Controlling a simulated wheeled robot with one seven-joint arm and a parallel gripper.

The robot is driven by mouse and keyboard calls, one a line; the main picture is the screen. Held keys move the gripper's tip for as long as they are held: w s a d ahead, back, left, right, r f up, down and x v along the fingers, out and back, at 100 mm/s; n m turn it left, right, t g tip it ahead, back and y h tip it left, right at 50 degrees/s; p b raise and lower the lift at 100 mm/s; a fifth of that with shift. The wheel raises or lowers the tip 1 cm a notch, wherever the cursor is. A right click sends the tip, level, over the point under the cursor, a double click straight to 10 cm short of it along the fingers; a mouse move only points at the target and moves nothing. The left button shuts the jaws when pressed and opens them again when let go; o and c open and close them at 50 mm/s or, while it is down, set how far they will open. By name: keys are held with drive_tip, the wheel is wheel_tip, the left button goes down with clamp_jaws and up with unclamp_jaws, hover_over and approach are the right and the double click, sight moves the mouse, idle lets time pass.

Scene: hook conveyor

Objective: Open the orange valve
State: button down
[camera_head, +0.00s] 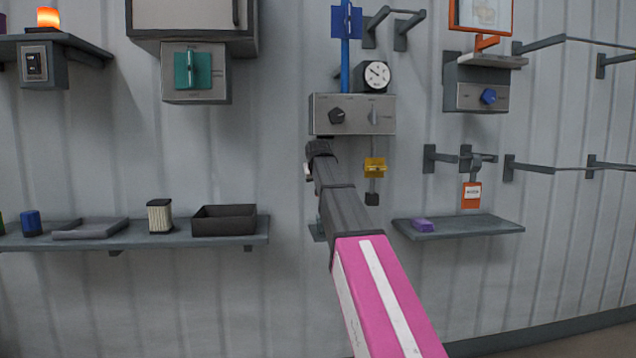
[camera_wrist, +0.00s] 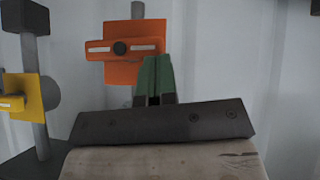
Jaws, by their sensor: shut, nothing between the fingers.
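The orange valve (camera_wrist: 112,74) shows in the wrist view on a vertical grey pipe. It has an orange plate and a bar handle (camera_wrist: 98,48) with a dark round pivot, lying about level across the pipe. My gripper (camera_wrist: 157,62) has its green fingers together and empty. The fingertips overlap the lower right of the orange plate in the picture, just below the handle's right end; I cannot tell whether they touch. In the head view my arm reaches up to the wall, and I cannot make out the orange valve there.
A yellow valve (camera_wrist: 22,112) stands left of the orange one; a yellow valve also shows in the head view (camera_head: 375,168). Above is a control box (camera_head: 352,114) with a gauge (camera_head: 377,76). Shelves (camera_head: 460,230) flank my arm, one with a black tray (camera_head: 224,220).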

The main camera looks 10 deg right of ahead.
drive_tip(key=shift+a+f, duration=0.1)
wheel_tip(320, 180, down, 6)
drive_tip(key=n+t+h, duration=0.2)
drive_tip(key=n+h, duration=0.4)
drive_tip(key=h, duration=0.3)
drive_tip(key=shift+d+f+n+t+h, duration=0.25)
drive_tip(key=shift+d+n+t+h, duration=0.05)
drive_tip(key=shift+d+h, duration=0.1)
drive_tip(key=shift+d+f, duration=0.1)
drive_tip(key=shift+f, duration=0.05)
idle(0.5)
idle(0.4)
